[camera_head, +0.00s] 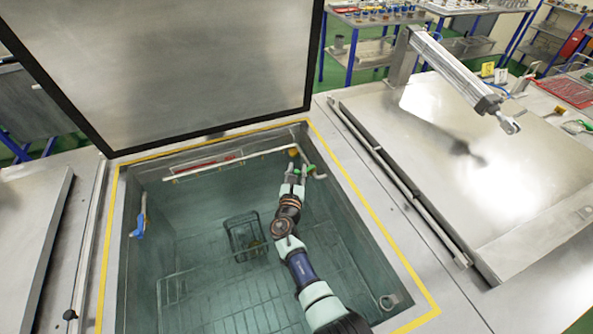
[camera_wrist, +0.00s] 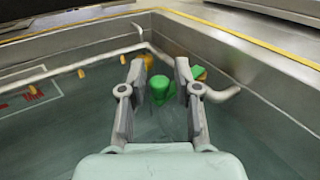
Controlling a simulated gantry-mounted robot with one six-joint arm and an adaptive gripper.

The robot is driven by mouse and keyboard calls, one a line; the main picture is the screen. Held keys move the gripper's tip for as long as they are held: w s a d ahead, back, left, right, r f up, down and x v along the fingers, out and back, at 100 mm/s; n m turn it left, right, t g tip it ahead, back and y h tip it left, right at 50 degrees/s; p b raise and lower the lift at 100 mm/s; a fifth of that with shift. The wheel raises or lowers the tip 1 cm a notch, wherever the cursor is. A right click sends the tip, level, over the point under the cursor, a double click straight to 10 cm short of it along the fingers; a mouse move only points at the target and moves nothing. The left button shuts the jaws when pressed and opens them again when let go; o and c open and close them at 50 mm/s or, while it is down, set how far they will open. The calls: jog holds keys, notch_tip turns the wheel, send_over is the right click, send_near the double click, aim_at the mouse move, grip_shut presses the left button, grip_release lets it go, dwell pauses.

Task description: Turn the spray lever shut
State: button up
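My gripper (camera_head: 297,168) reaches down into the open tank, near its back right corner. In the wrist view my gripper (camera_wrist: 159,72) is open, with its two fingers spread apart. A green lever or knob (camera_wrist: 160,88) shows in the gap between the fingers. I cannot tell whether it lies between the fingertips or below them; neither finger clearly touches it. A second green part (camera_wrist: 198,72) with some orange sits just right of the right finger, by a bent pipe end (camera_wrist: 224,94). Which green part is the spray lever is unclear.
A pipe (camera_head: 230,162) with small yellow nozzles runs along the tank's back wall. A wire basket (camera_head: 244,237) stands on the tank floor. A blue-handled item (camera_head: 140,225) hangs at the left wall. The raised lid (camera_head: 190,60) stands behind; a closed lid (camera_head: 500,170) lies right.

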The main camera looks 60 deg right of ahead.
aim_at(296, 171)
jog(key=shift+o, duration=0.4)
jog(key=shift+r, duration=0.1)
notch_tip(296, 171, up, 10)
jog(key=shift+f, duration=0.1)
